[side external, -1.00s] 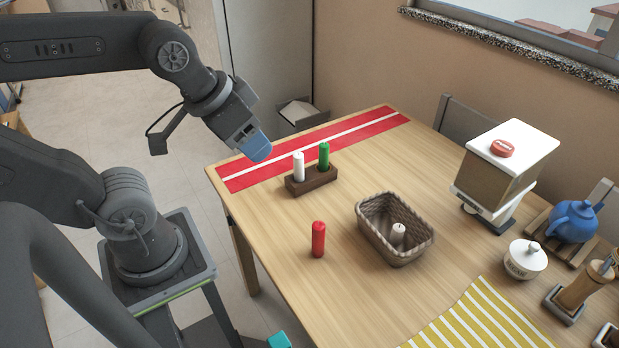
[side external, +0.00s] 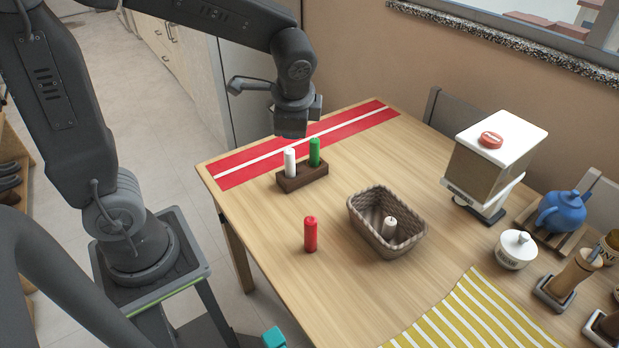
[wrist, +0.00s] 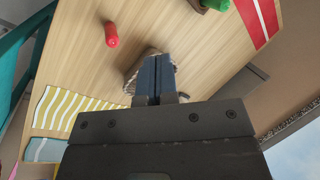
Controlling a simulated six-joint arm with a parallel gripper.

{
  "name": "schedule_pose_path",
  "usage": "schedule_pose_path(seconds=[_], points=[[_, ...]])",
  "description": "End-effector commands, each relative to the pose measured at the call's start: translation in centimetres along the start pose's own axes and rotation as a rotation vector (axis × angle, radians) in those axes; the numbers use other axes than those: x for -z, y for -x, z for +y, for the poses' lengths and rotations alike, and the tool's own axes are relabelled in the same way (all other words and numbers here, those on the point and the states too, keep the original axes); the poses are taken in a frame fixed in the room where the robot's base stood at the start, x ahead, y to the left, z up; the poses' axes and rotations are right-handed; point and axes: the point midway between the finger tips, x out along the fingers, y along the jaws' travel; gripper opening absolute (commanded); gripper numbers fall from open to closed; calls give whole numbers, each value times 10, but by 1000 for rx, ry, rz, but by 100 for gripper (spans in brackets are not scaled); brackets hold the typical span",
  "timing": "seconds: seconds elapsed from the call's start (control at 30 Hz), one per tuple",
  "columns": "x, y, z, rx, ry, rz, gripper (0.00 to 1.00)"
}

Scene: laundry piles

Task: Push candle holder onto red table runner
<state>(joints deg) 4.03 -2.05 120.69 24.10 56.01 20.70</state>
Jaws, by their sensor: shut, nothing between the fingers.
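The candle holder (side external: 303,179) is a dark brown block on the wooden table, holding a white candle (side external: 290,161) and a green candle (side external: 314,152) upright. It stands just in front of the red table runner (side external: 345,132), which has a white stripe. My gripper (side external: 291,128) is above the table over the runner side, close above and behind the candles in the side view; its exact height is hard to tell. In the wrist view my shut, empty blue fingers (wrist: 156,62) point over the basket. The green candle (wrist: 216,4) and runner (wrist: 262,14) show at its top edge.
A red candle (side external: 310,234) stands alone nearer the front. A woven basket (side external: 362,222) with a white candle inside is right of it. A dispenser (side external: 488,160), blue teapot (side external: 563,211) and yellow striped cloth (side external: 470,315) are farther right. Most of the runner is clear.

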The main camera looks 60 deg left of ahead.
Motion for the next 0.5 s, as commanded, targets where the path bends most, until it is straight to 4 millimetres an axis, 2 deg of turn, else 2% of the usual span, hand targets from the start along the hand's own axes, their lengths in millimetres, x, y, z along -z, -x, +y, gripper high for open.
schedule_pose_path(seconds=[0.03,0.23,0.4,0.5], points=[[10,-17,-5,6,-81,-49,0],[45,-82,-21,45,-411,-220,0],[69,-143,-25,63,-684,-354,0],[78,-173,-24,68,-811,-415,0]])
